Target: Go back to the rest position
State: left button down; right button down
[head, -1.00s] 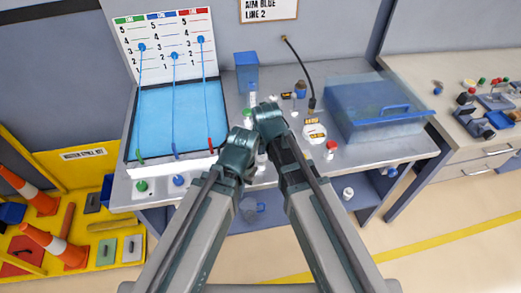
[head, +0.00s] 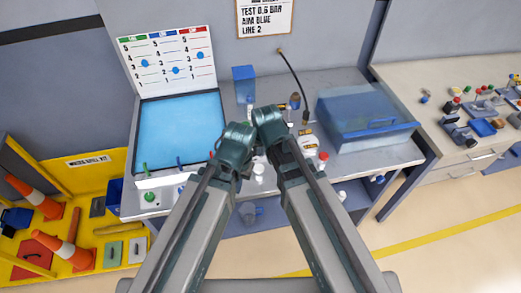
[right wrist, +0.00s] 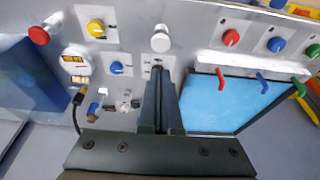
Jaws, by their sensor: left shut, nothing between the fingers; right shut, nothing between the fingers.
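My left gripper (head: 235,147) and my right gripper (head: 268,122) are close together over the front middle of the grey workbench (head: 330,150) in the head view. The left one is lower and hides part of the bench front. Their fingertips are mostly hidden behind my wrists there. In the right wrist view the fingers of my right gripper (right wrist: 160,95) are shut together with nothing between them.
A chart board (head: 172,62) with three blue markers stands behind the blue panel. A yellow tray with cones (head: 75,255) lies left; another bench (head: 450,75) stands right.

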dwell(0.3)
jog(key=s+d+f+n+g+h+b, duration=0.1)
jog(key=s+d+f+g+h+b, duration=0.1)
jog(key=s+f+b, duration=0.6)
jog(key=s+d+f+g, duration=0.1)
jog(key=s+d, duration=0.1)
jog(key=s, duration=0.2)
jog(key=shift+s+d+f+n+g+b, duration=0.2)
jog(key=shift+s+n+g+b, duration=0.1)
jog(key=shift+s+g, duration=0.1)
dwell(0.8)
